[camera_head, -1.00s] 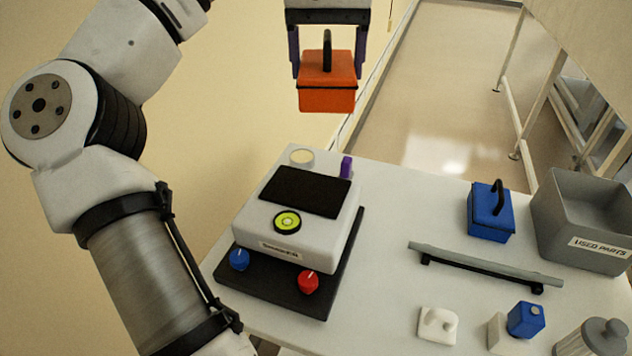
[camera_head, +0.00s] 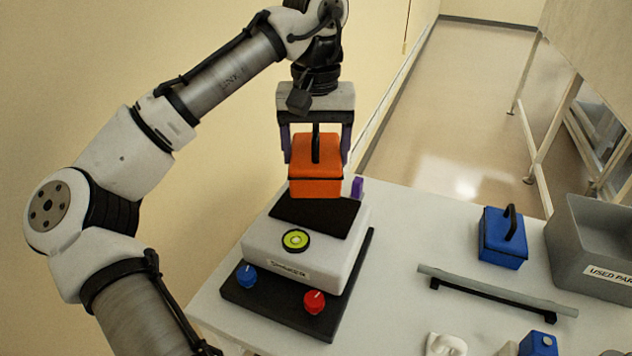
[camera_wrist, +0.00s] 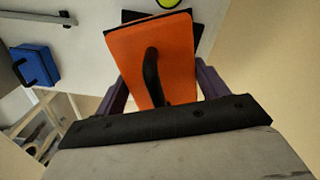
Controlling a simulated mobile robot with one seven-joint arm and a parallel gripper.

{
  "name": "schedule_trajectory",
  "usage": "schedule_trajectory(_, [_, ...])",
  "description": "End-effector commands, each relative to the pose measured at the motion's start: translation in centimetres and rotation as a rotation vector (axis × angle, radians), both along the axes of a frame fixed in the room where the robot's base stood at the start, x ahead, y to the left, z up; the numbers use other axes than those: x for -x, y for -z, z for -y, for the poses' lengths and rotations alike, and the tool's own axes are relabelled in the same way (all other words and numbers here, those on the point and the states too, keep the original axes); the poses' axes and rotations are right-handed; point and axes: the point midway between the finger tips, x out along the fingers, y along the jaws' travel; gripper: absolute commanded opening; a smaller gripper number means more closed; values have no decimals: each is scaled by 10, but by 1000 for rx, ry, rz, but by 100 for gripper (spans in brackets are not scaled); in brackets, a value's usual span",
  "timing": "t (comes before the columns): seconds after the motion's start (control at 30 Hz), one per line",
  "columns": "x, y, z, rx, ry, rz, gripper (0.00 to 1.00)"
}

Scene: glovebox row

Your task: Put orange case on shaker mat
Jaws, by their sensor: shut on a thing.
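The orange case (camera_head: 316,172) with a black handle hangs upright in my gripper (camera_head: 317,150), whose two purple fingers close on its sides. In the wrist view the orange case (camera_wrist: 150,55) fills the middle between the fingers. The black shaker mat (camera_head: 315,216) lies on top of the white shaker (camera_head: 300,253). The case is over the back part of the mat and covers some of it. Whether its bottom touches the mat or is slightly above it, I cannot tell. A yellow-green round level (camera_head: 295,240) sits in front of the mat.
The shaker's dark base carries a blue knob (camera_head: 246,277) and a red knob (camera_head: 315,301). A purple object (camera_head: 357,187) stands behind the shaker. To the right are a grey bar (camera_head: 495,291), a blue case (camera_head: 503,238) and a grey used-parts bin (camera_head: 590,250). White tabletop between is clear.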

Motion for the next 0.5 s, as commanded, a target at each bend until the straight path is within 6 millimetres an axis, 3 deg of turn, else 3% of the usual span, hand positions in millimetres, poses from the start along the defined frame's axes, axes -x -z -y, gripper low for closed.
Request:
schedule_trajectory(0.1, [0,19,0,2,2,-1,35])
schedule_trajectory(0.37, [0,38,0,2,0,0,35])
schedule_trajectory(0.5, [0,56,-1,0,-2,0,35])
